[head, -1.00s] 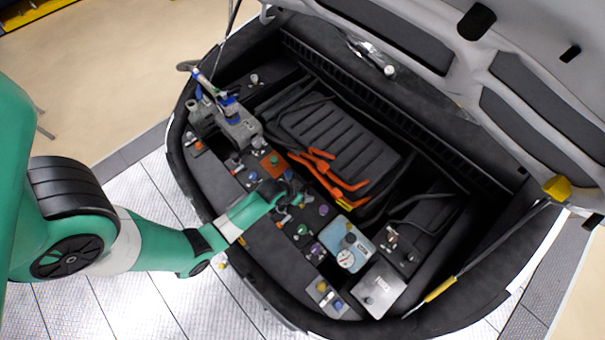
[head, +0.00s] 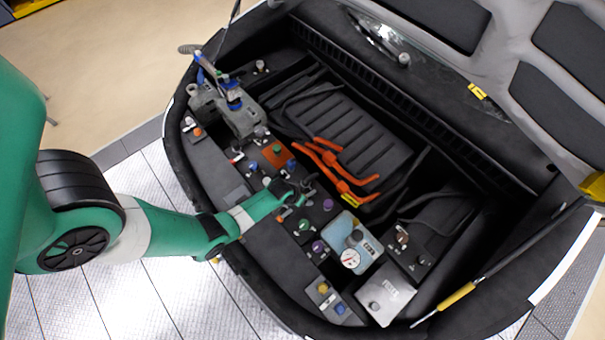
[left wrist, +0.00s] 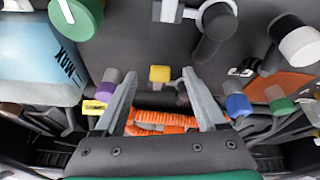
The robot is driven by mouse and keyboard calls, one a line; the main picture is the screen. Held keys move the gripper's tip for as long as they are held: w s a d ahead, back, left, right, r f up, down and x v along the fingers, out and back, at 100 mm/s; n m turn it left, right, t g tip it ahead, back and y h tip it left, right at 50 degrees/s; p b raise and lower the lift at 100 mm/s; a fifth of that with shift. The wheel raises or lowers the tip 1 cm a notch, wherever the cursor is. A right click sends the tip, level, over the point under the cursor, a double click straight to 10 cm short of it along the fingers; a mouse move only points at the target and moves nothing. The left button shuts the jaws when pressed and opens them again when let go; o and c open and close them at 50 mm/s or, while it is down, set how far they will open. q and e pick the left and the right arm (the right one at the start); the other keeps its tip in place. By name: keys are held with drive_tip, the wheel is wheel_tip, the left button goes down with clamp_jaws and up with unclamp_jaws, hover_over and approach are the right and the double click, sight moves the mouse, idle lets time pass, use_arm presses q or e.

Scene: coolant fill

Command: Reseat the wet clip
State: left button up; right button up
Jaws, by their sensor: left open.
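My left gripper (head: 298,188) is open over the middle of the engine bay's front panel, reaching in from the left in the head view. In the left wrist view its two grey fingers (left wrist: 160,78) stand apart, with nothing held. A yellow cap (left wrist: 159,74) shows between the fingertips; I cannot tell how far below them it lies. I cannot tell for sure which part is the wet clip. A pale bracket (left wrist: 172,12) and a black cylinder-shaped part (left wrist: 214,28) sit on the dark panel ahead of the fingers. My right gripper does not show.
Purple (head: 327,205) and green (head: 305,224) knobs stand close to the gripper. Orange cables (head: 335,165) lie just behind it. A blue tank (head: 362,238) with a gauge (head: 350,258) and a grey box (head: 386,298) are to the right. The raised hood (head: 520,110) hangs over the upper right.

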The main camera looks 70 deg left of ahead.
use_arm(q)
drive_tip(key=shift+w+f, duration=0.1)
drive_tip(key=shift+f, duration=0.05)
clamp_jaws()
drive_tip(key=shift+f, duration=0.25)
drive_tip(key=f+t+b, duration=0.1)
drive_tip(key=b, duration=0.1)
drive_tip(key=s+f+t+y+b, duration=0.1)
drive_tip(key=b, duration=0.1)
drive_tip(key=shift+d+f+t, duration=0.1)
drive_tip(key=shift+d+t, duration=0.05)
drive_tip(key=shift+t, duration=0.15)
drive_tip(key=shift+b, duration=0.3)
drive_tip(key=shift+r+t, duration=0.25)
drive_tip(key=shift+t, duration=0.05)
unclamp_jaws()
